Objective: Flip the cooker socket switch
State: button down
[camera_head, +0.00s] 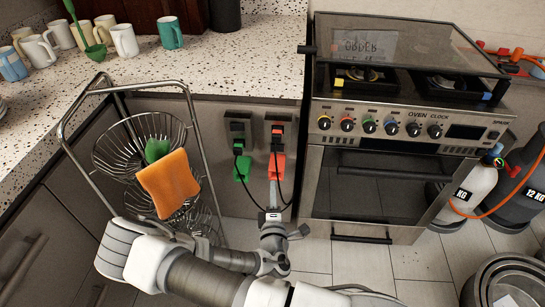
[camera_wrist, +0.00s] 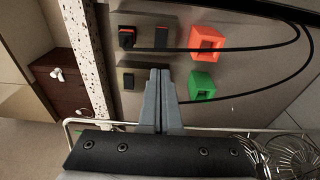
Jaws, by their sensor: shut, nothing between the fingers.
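Two dark wall sockets are on the grey panel below the counter in the head view: a left one (camera_head: 238,130) and a right one (camera_head: 277,131). The right one has a small red part at its top. In the wrist view the right socket (camera_wrist: 147,34) is in plain sight, while the other socket (camera_wrist: 127,79) is partly hidden behind my fingers. My gripper (camera_head: 273,190) is shut and empty, with its fingertips in front of the panel; it also shows in the wrist view (camera_wrist: 159,73). I cannot tell whether the fingertips touch anything, nor the switch positions.
A green block (camera_head: 242,168) and a red block (camera_head: 277,166) are below the sockets, with black cables hanging nearby. A wire basket rack (camera_head: 199,150) with an orange cloth (camera_head: 168,184) stands left. The oven (camera_head: 372,180) is right, with gas bottles (camera_head: 474,185) beyond it.

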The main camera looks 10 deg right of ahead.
aim_at(272, 149)
jog(key=w+d+b, duration=0.1)
jog(key=w, duration=0.8)
jog(key=w+d+b, duration=0.1)
jog(key=w, duration=0.3)
jog(key=shift+w+d+b, duration=0.3)
jog(key=shift+w+d, duration=0.05)
jog(key=shift+w, duration=0.05)
jog(key=shift+a, duration=0.15)
